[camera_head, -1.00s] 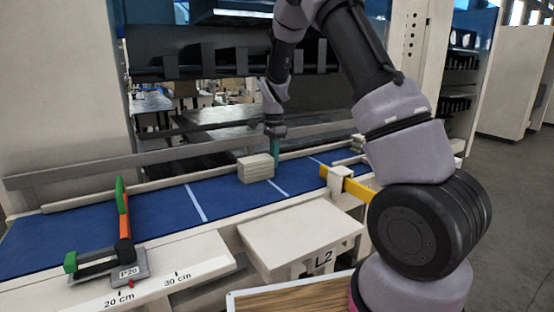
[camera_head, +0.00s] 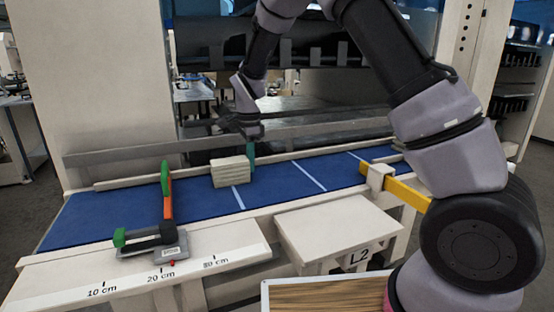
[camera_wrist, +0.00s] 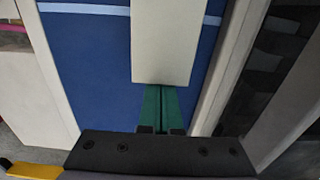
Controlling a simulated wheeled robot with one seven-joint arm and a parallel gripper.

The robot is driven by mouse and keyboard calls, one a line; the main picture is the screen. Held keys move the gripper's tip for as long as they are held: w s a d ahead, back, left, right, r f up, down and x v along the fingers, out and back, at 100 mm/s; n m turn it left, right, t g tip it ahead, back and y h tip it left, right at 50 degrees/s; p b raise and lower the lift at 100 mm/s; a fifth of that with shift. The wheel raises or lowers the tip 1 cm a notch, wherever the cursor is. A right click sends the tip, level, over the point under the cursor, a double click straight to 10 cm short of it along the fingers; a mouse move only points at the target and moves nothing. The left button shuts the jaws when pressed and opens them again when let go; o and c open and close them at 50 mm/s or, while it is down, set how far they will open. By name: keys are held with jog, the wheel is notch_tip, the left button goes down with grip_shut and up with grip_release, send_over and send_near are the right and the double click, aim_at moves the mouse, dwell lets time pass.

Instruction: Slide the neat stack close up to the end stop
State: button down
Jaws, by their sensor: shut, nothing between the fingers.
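The neat stack (camera_head: 233,171) is a pale block of flat layers, squared up on the blue belt near its first white line. The end stop (camera_head: 167,200), an orange upright with green ends on a grey clamp, stands to its left near the 20 cm mark, with bare belt between them. My gripper (camera_head: 251,154) has green fingers pointing down, shut and empty, at the stack's right end. In the wrist view the closed fingers (camera_wrist: 160,108) meet the near edge of the stack (camera_wrist: 167,42), apparently touching it.
The blue belt (camera_head: 110,219) runs between a back rail (camera_head: 130,181) and a front ledge with a centimetre scale (camera_head: 130,285). A yellow bar (camera_head: 407,192) juts out at the right. A pale L2 shelf (camera_head: 335,229) stands in front.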

aim_at(214, 162)
jog(key=s+a, duration=0.1)
jog(key=a, duration=0.2)
jog(key=s+a, duration=0.1)
jog(key=a, duration=0.3)
jog(key=s+a, duration=0.1)
jog(key=a, duration=0.2)
jog(key=shift+s+a, duration=0.25)
jog(key=shift+a, duration=0.1)
jog(key=shift+d, duration=0.1)
